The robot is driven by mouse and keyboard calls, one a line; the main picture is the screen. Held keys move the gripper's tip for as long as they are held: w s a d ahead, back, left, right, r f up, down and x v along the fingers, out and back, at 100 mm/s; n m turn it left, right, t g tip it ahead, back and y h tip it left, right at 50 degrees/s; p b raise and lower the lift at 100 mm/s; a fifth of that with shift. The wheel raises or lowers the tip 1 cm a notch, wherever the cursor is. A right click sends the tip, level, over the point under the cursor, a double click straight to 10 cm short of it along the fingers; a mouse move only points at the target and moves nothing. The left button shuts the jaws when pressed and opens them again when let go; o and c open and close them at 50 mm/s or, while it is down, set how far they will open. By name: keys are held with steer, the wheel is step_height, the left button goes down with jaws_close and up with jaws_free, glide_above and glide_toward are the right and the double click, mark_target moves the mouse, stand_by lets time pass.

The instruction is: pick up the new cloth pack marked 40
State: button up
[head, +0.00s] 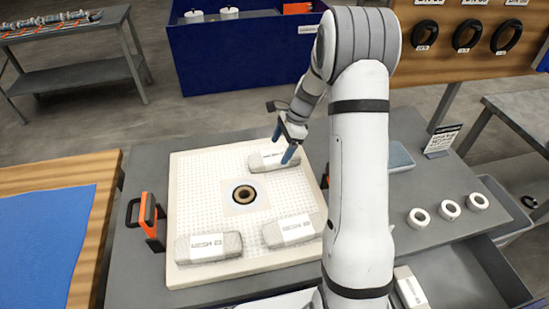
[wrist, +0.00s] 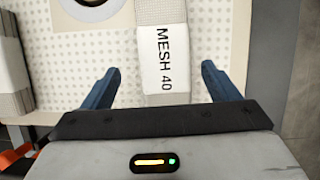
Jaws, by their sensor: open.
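The cloth pack marked MESH 40 (wrist: 165,70) is a pale grey block with a white label. It lies flat on the perforated filter plate (head: 205,170), and in the head view it is the far pack (head: 263,163). My gripper (head: 281,151) is open and empty over this pack. In the wrist view its blue fingers (wrist: 157,72) stand one on each side of the pack, with gaps. I cannot tell how far they are above it. The pack's lower end is hidden behind the gripper body in the wrist view.
Two similar packs lie on the plate's near side, at left (head: 208,247) and right (head: 292,231). The plate has a central ringed hole (head: 243,195). An orange-and-black clamp (head: 150,218) stands at its left edge. White rolls (head: 449,209) stand on the table's right side.

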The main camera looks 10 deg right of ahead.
mark_target(275, 155)
steer(key=x, duration=0.3)
steer(key=p+x, duration=0.1)
steer(key=x, duration=0.1)
steer(key=shift+w, duration=0.3)
steer(key=shift+c, duration=0.3)
steer(key=c, duration=1)
